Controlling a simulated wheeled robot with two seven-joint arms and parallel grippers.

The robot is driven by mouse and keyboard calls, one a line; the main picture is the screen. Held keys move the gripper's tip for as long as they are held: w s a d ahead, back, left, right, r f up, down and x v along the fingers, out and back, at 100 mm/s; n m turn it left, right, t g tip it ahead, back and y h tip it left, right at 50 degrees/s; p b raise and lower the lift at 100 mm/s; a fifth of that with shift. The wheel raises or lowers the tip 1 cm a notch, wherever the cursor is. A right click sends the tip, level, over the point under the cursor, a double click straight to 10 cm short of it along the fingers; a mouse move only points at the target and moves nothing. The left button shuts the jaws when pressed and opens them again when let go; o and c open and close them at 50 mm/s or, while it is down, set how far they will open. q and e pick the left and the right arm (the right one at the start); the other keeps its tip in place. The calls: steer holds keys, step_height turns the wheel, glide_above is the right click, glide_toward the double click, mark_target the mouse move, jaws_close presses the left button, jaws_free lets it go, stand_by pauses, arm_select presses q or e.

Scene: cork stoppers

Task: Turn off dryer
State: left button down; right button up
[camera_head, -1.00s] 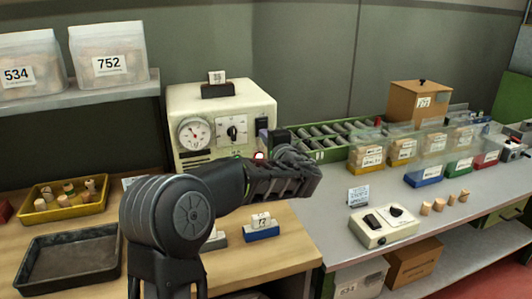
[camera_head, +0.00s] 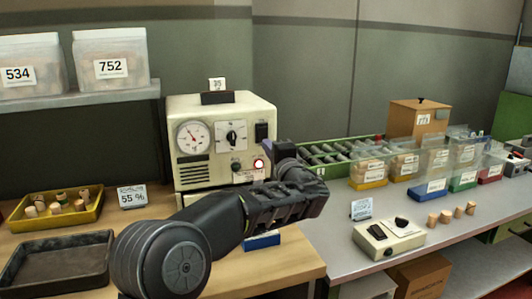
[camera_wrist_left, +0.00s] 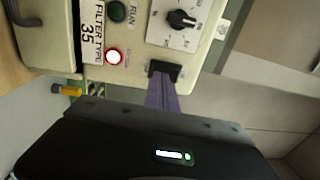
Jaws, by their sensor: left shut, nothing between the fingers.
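The dryer (camera_head: 215,185) is a cream box on the wooden bench with a round gauge (camera_head: 194,137), a dial (camera_head: 232,135) and a black switch (camera_head: 262,132). Its red lamp (camera_head: 258,164) is lit. The left wrist view shows the dark green RUN lamp (camera_wrist_left: 117,11), unlit, beside the lit red lamp (camera_wrist_left: 114,57). My left gripper (camera_head: 272,147) is shut and empty, in front of the panel's right edge. In the left wrist view its fingertips (camera_wrist_left: 164,84) are at the black switch (camera_wrist_left: 165,69); I cannot tell if they touch. My right gripper is not in view.
A yellow tray (camera_head: 98,214) with corks and a dark tray (camera_head: 108,243) lie on the left. A roller track (camera_head: 312,150), bins and a small control box (camera_head: 366,238) stand on the grey bench to the right. A 55 % card (camera_head: 132,196) stands left of the dryer.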

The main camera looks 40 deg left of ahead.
arm_select(q)
steer(key=b+v, duration=0.1)
steer(key=v, duration=1)
steer(key=shift+f, duration=0.25)
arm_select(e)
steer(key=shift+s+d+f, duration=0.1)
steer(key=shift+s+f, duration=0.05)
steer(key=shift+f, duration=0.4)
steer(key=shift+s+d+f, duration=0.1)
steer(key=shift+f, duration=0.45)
